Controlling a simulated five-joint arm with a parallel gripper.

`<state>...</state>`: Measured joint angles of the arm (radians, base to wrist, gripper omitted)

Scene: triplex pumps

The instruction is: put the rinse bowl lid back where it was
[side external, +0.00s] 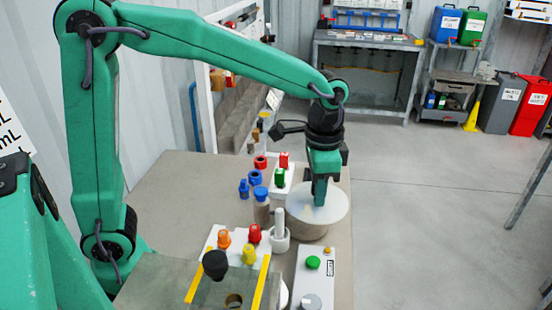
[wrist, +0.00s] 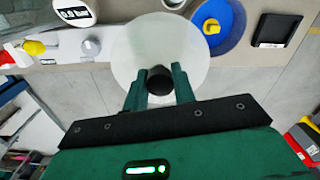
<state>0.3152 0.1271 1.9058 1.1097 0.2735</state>
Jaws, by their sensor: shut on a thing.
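The rinse bowl lid is a pale, round, translucent disc (side external: 304,207) with a dark knob in its middle. My gripper (side external: 320,192) points down over it, and its fingers close on the knob. In the wrist view the lid (wrist: 135,55) lies flat in front of my green fingers (wrist: 160,82), with the dark knob between them. A tan-grey rounded shape shows under the lid's near edge in the side view; I cannot tell whether it is the bowl or a shadow. The rinse bowl is not clearly visible.
Left of the lid stand a white pestle-shaped piece (side external: 280,232), a blue-capped bottle (side external: 261,196) and red and green blocks. A white control box (side external: 318,268) with a green button sits in front. In the wrist view a blue disc (wrist: 232,28) lies right of the lid.

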